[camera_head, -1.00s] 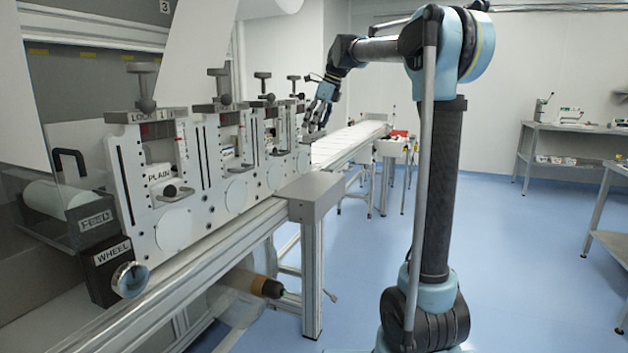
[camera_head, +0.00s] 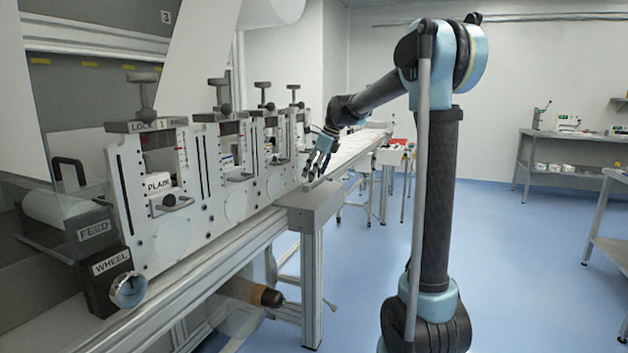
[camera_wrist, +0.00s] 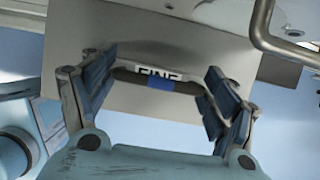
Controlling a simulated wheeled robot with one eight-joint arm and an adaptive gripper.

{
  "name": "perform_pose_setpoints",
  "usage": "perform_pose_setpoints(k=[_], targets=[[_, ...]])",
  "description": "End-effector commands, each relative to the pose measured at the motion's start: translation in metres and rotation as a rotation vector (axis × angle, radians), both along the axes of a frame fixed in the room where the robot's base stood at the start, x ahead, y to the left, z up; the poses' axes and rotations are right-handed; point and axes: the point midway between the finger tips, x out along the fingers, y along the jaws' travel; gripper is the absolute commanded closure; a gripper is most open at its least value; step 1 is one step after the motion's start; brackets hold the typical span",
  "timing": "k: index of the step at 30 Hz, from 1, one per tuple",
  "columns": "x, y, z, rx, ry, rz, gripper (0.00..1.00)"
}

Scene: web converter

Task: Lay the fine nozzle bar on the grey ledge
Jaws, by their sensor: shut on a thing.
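The fine nozzle bar shows in the wrist view as a dark bar (camera_wrist: 188,87) with a blue band and a white label, partly covered, reading FINE. My gripper (camera_wrist: 160,74) is shut on it, one finger at each end. In the head view my gripper (camera_head: 314,174) is low at the far end of the grey ledge (camera_head: 312,200); the bar is too small to make out clearly there. A plain grey surface, seemingly the ledge top (camera_wrist: 75,50), lies behind the bar in the wrist view. I cannot tell whether the bar touches it.
The converter's white station plates (camera_head: 150,215) with screw knobs stand left of the ledge. A bent metal handle (camera_wrist: 262,35) is at upper right in the wrist view. A long white conveyor (camera_head: 352,150) runs behind my gripper. The ledge's near part is bare.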

Motion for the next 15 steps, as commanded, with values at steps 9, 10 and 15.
perform_pose_setpoints(k=[9,10,15], targets=[[0.000,0.001,-0.022,0.000,0.000,0.000,0.59],[0.000,0.001,-0.022,0.000,0.000,0.000,0.59],[0.000,0.001,-0.024,0.000,0.000,0.001,0.59]])
